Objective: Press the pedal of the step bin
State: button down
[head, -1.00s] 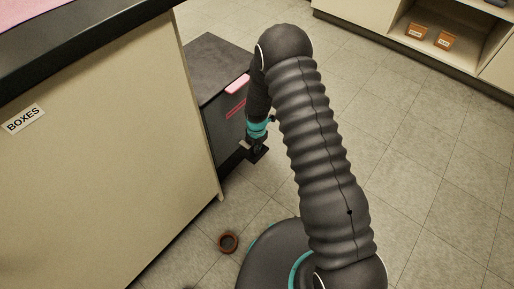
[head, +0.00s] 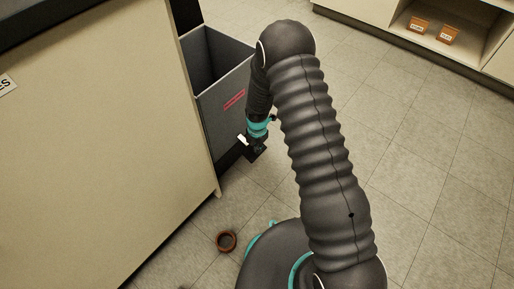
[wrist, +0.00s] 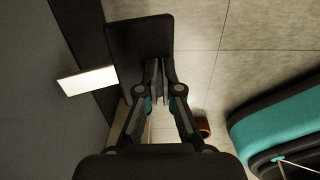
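The step bin (head: 222,115) is a dark grey box with a red label, standing beside the cream cabinet. Its lid (head: 184,14) is raised and the inside shows. The black pedal (wrist: 135,38) sticks out low at the bin's front in the wrist view, with a white plate (wrist: 87,81) beside it. My gripper (wrist: 159,88) has its fingers together and empty, with the tips over the pedal and seemingly pressing it. In the head view my gripper (head: 256,148) is low at the bin's front. The exact contact is hidden.
The cream cabinet (head: 110,130) stands close at the left of the bin. A brown ring-shaped object (head: 226,241) lies on the floor near my base. Open shelving (head: 440,40) with small orange boxes is at the back right. The tiled floor at right is clear.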

jog(key=s+d+r+p, duration=0.1)
jog(key=d+r, duration=0.1)
jog(key=r, duration=0.4)
jog(key=s+d+r+p, duration=0.1)
jog(key=s+d+r, duration=0.1)
jog(key=r, duration=0.5)
jog(key=shift+s+p, duration=0.15)
jog(key=shift+p, duration=0.15)
jog(key=shift+d, duration=0.1)
